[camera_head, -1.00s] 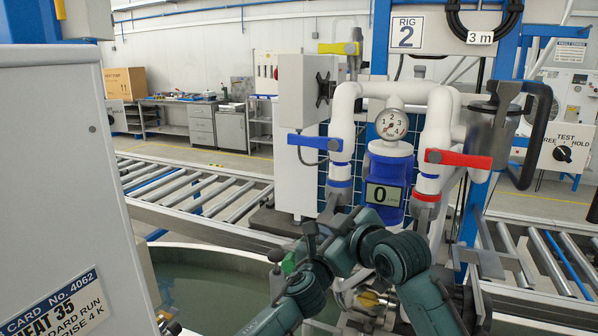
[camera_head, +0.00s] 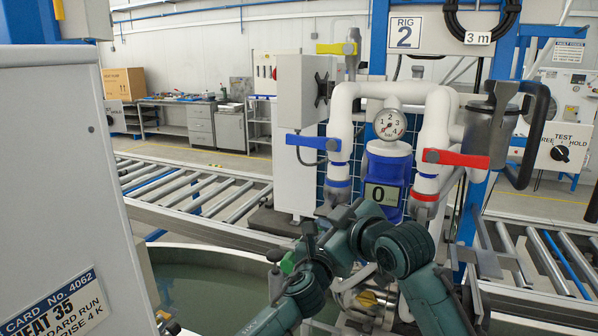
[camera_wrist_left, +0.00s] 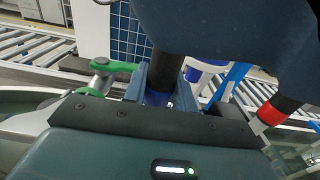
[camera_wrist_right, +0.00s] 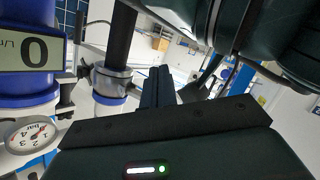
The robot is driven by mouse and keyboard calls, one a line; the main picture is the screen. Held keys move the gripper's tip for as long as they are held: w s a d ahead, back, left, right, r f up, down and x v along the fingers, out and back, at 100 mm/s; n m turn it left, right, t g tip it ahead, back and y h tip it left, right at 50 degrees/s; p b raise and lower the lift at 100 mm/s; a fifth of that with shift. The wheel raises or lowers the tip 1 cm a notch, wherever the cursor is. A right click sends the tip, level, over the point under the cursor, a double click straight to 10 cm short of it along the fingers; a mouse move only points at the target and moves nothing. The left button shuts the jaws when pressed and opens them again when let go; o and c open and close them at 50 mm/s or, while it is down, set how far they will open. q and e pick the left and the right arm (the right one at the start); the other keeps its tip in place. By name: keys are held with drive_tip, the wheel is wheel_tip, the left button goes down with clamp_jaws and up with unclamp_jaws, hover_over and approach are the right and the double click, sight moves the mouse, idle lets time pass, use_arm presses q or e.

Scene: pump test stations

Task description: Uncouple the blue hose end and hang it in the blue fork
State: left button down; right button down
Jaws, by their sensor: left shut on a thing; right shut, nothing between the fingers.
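My left gripper (camera_wrist_left: 158,92) is shut around a black hose part with a blue collar (camera_wrist_left: 157,98). In the head view the left gripper is mostly hidden among my arm links. My right gripper (camera_wrist_right: 158,88) is shut and empty. In the right wrist view it is beside, and apart from, a silver coupling (camera_wrist_right: 109,79) below the blue-banded white pipe, where a black hose (camera_wrist_right: 121,35) meets it. The white pipe with blue bands (camera_head: 338,150) stands left of the meter (camera_head: 382,190). I cannot tell whether the hose end is still seated. I cannot make out the blue fork.
A blue lever (camera_head: 313,143) and a red lever (camera_head: 455,159) stick out from the pipes. A green lever (camera_wrist_left: 110,66) is left of my left gripper, a red-banded part (camera_wrist_left: 279,110) right. The water tank (camera_head: 200,270) lies below; a grey cabinet (camera_head: 60,180) blocks the left.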

use_arm(q)
drive_tip(key=shift+d+r, duration=0.1)
drive_tip(key=shift+r, duration=0.05)
use_arm(e)
drive_tip(key=s+f, duration=0.1)
drive_tip(key=s, duration=0.8)
drive_tip(key=shift+a+f, duration=0.2)
drive_tip(key=shift+a, duration=0.25)
drive_tip(key=shift+w+f, duration=0.1)
drive_tip(key=shift+f, duration=0.05)
use_arm(q)
drive_tip(key=shift+f+b, duration=0.35)
drive_tip(key=shift+f, duration=0.15)
use_arm(e)
drive_tip(key=shift+f, duration=0.25)
